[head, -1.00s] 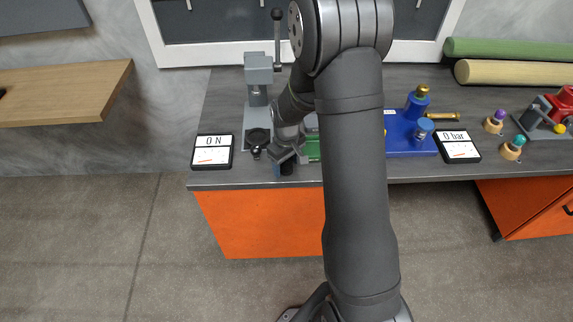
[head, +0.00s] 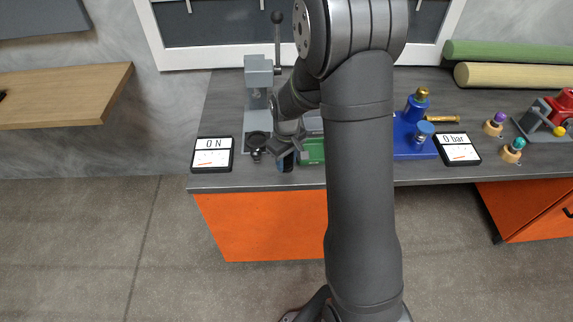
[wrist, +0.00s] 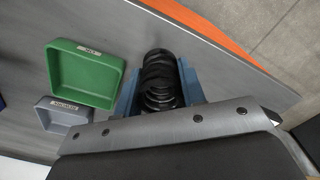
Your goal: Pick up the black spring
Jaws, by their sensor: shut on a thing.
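The black spring (wrist: 160,80) is a dark coil seen in the middle of the wrist view. My gripper (wrist: 163,88) has its two blue fingers on either side of the spring and is shut on it. In the head view my gripper (head: 286,162) is near the front edge of the grey workbench (head: 230,178), just right of the grey press. The spring is too small and dark there to make out clearly. I cannot tell whether the spring touches the bench.
A green tray (wrist: 85,75) and a grey tray (wrist: 62,115) lie left of the spring in the wrist view. The grey press (head: 258,95) and a 0 N display (head: 212,154) stand to the left. A blue device (head: 415,130) stands to the right.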

